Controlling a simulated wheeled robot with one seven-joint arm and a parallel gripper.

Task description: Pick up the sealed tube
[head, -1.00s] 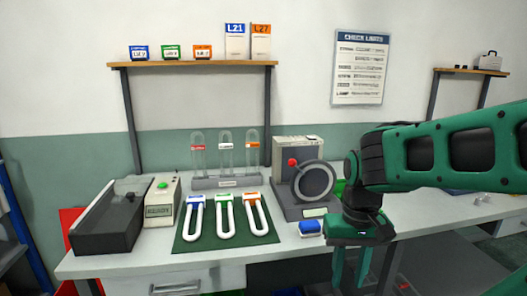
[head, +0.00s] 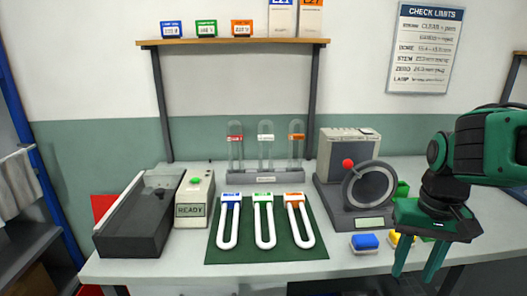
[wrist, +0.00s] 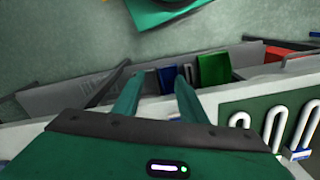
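Three clear upright tubes stand in a grey rack (head: 266,179) at the back of the bench: one with a red label (head: 235,139), one with a white label (head: 265,138) and one with an orange label (head: 296,137). Three white U-shaped tubes lie on a green mat (head: 282,256), with a blue tag (head: 231,197), a green tag (head: 264,197) and an orange tag (head: 294,197). I cannot tell which tube is sealed. My gripper (head: 413,276) is open and empty, pointing down right of the mat. Its spread fingers show in the wrist view (wrist: 159,78), with the U-shaped tubes at the right edge.
A grey device with a dial (head: 371,186) and red knob stands right of the rack. A blue button block (head: 364,242) sits in front of it. A shelf (head: 233,42) hangs above.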

